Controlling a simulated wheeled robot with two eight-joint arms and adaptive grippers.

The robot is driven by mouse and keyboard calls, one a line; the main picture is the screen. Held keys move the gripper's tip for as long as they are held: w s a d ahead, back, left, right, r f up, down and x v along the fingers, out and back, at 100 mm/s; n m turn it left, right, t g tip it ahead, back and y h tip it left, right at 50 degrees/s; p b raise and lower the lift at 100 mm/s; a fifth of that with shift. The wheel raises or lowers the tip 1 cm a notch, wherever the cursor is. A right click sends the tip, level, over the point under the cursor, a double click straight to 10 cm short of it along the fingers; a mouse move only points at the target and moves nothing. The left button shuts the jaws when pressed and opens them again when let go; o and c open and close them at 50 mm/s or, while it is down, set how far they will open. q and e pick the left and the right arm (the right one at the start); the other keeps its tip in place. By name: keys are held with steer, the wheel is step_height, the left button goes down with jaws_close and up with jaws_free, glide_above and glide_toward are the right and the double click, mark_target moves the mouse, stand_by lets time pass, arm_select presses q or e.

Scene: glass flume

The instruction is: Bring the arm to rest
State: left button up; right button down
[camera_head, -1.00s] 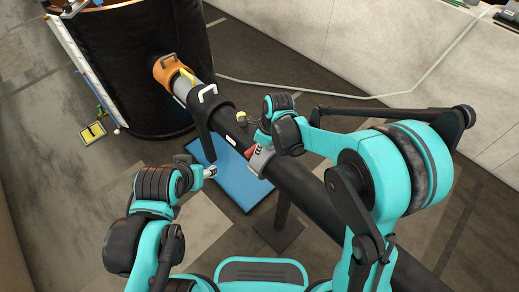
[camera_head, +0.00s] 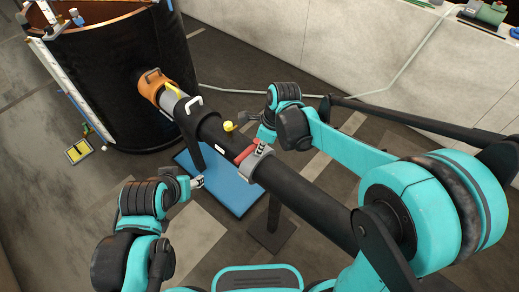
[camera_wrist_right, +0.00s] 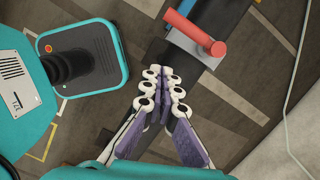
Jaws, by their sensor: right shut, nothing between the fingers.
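My right gripper (camera_head: 262,147) is close beside the black pipe (camera_head: 315,205), near its red handle (camera_head: 246,154) and grey collar (camera_head: 260,160). In the right wrist view its purple-padded fingers (camera_wrist_right: 164,85) are together with nothing between them. There the red handle (camera_wrist_right: 196,32) shows beyond the fingertips, apart from them. My left gripper (camera_head: 197,182) is left of the pipe, over the blue mat (camera_head: 233,190). It is too small to tell whether it is open.
A large dark cylindrical tank (camera_head: 120,75) stands at the upper left, joined to the pipe by an orange fitting (camera_head: 155,85). A pale wall (camera_head: 330,50) runs along the back. A thin light hose (camera_head: 395,80) crosses the floor in front of it. A dark stand (camera_head: 272,235) is under the pipe.

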stand_by(0.5)
steer(key=s+d+r+n+t+h, duration=0.1)
steer(key=s+d+r+n+t, duration=0.1)
steer(key=s+d+n, duration=0.5)
steer(key=s+d+r+n+t+h+b, duration=0.1)
steer(key=s+d+r+n+t, duration=0.2)
steer(key=s+d+n, duration=0.4)
steer(key=shift+d+r+n+t, duration=0.2)
steer(key=shift+d+n+t, duration=0.35)
steer(key=shift+n, duration=3.85)
steer(key=shift+a, duration=0.15)
